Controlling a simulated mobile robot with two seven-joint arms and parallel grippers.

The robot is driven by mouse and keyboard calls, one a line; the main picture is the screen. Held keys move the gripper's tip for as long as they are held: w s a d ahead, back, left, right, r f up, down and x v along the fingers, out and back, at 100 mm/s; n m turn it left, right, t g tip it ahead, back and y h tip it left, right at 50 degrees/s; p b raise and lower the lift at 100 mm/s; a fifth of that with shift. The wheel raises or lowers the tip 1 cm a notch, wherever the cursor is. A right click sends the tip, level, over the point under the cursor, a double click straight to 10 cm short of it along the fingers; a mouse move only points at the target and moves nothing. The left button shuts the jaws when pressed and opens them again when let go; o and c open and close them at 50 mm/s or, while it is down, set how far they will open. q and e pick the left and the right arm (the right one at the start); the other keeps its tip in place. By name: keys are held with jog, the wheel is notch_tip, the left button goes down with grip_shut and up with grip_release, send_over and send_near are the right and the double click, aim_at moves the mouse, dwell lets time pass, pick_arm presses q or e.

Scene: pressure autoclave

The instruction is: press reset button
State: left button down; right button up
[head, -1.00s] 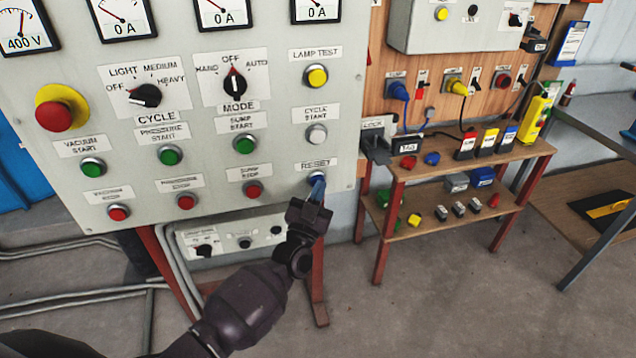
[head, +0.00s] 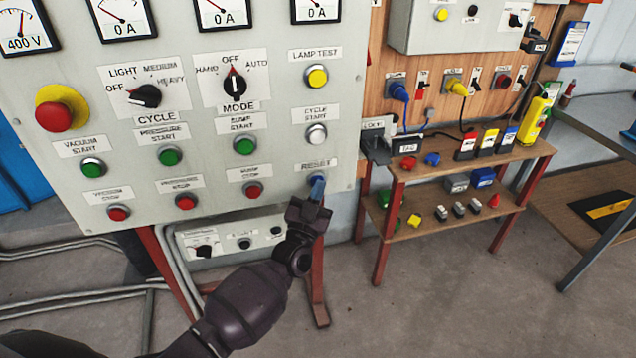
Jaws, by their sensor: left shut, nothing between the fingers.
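The grey control panel (head: 275,165) carries a RESET label (head: 318,164) at its lower right. The reset button (head: 317,177) sits just under this label and is mostly hidden behind my fingertips. My left gripper (head: 317,187) comes up from below and is shut, with nothing held. Its bluish fingertips overlap the button in the head view; I cannot tell whether they touch it or whether it is pressed in. My right gripper is not in view.
The cycle start button (head: 316,134) is above, and the red sump stop button (head: 252,190) is to the left. A red emergency stop (head: 54,116) is at far left. A wooden shelf (head: 470,160) with small items stands to the right. The floor in front is clear.

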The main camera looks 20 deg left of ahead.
pick_arm(q)
jog(key=shift+s+d+p, duration=0.35)
jog(key=shift+s+d, duration=0.1)
jog(key=shift+s, duration=0.2)
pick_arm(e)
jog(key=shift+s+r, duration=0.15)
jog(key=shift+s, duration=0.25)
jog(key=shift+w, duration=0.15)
pick_arm(q)
jog(key=s+d+p, duration=0.1)
jog(key=s, duration=0.1)
jog(key=s+d+p, duration=0.1)
jog(key=s, duration=0.1)
jog(key=shift+d, duration=0.4)
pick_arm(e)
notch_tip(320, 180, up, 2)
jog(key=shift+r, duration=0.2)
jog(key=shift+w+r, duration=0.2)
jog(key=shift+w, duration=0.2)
